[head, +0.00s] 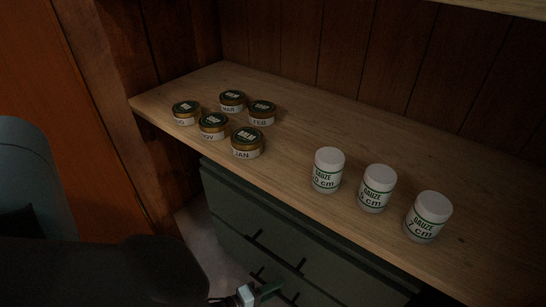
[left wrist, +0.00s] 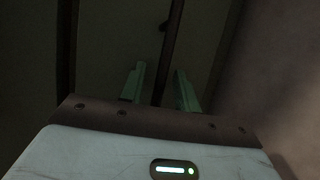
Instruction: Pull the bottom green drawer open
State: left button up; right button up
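The dark green drawer unit (head: 290,235) stands under the wooden counter in the head view. A dark bar handle (head: 275,254) runs across an upper drawer front, and parts of a lower handle show near the bottom edge. The lowest part of the unit is out of frame. My left gripper (head: 262,292) is low in front of the drawer fronts, partly cut off by the frame edge. In the left wrist view its two green fingers (left wrist: 159,88) stand apart, with a dark strip between them. I cannot tell whether that strip is a handle. My right gripper is not in view.
The wooden counter (head: 300,140) above the drawers carries several small labelled balm tins (head: 246,145) and three white gauze jars (head: 327,170). A wooden side panel (head: 110,120) stands to the left. Pale floor (head: 205,232) shows left of the unit.

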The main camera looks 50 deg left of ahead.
pick_arm(q)
jog(key=shift+c, duration=0.2)
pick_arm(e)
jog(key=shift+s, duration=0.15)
pick_arm(q)
grip_shut()
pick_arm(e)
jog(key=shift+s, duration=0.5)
pick_arm(q)
jog(key=shift+s, duration=0.1)
